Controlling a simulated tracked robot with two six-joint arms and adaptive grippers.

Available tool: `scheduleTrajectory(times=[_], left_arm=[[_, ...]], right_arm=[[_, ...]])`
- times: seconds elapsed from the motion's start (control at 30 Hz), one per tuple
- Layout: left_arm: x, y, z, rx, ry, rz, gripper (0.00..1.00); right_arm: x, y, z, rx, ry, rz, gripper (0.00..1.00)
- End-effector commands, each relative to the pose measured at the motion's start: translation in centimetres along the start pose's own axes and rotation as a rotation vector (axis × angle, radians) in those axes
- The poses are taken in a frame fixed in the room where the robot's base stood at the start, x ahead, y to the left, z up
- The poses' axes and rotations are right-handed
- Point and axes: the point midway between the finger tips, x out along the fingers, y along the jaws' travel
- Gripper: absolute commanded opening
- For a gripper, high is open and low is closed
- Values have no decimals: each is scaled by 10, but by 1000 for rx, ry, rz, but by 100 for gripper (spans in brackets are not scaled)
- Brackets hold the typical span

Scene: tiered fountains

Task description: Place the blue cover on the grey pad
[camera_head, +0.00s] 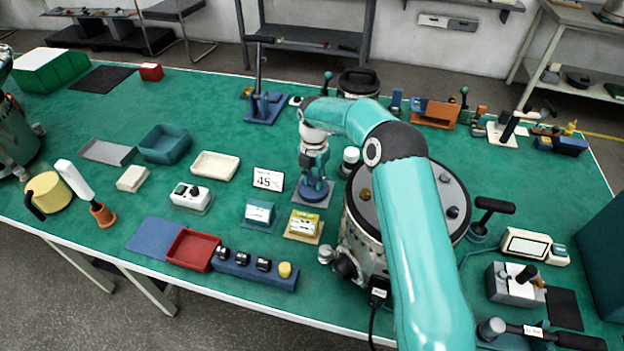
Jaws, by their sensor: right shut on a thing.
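The blue cover (313,192) is a dark blue, round, low piece with a narrower upper part. My right gripper (314,176) points down from the teal arm and is shut on the cover's upper part. The grey pad (327,187) is a small flat square on the green table. The cover is over the pad and hides much of it. I cannot tell whether the cover touches the pad or hangs just above it. My left gripper is not in view.
A large metal drum (454,187) stands close to the right of the cover, under my arm.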

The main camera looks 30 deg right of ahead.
Motion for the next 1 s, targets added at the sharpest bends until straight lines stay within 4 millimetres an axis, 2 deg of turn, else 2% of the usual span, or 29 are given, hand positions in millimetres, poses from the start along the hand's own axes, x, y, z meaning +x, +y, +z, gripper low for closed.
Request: scheduleTrajectory(times=[0.17,0.2,0.33,0.37,0.77,0.87,1.0], left_arm=[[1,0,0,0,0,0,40],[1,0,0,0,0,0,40],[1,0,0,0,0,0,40],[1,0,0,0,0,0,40],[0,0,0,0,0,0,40],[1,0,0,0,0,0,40],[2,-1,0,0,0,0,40]], right_arm=[[1,0,0,-1,0,0,0],[2,0,0,-1,0,0,28],[1,0,0,-1,0,0,50],[1,1,0,-1,0,0,52],[-5,1,0,-1,-1,2,52],[-16,2,0,-2,-1,2,52],[-42,2,0,-2,-2,5,52]])
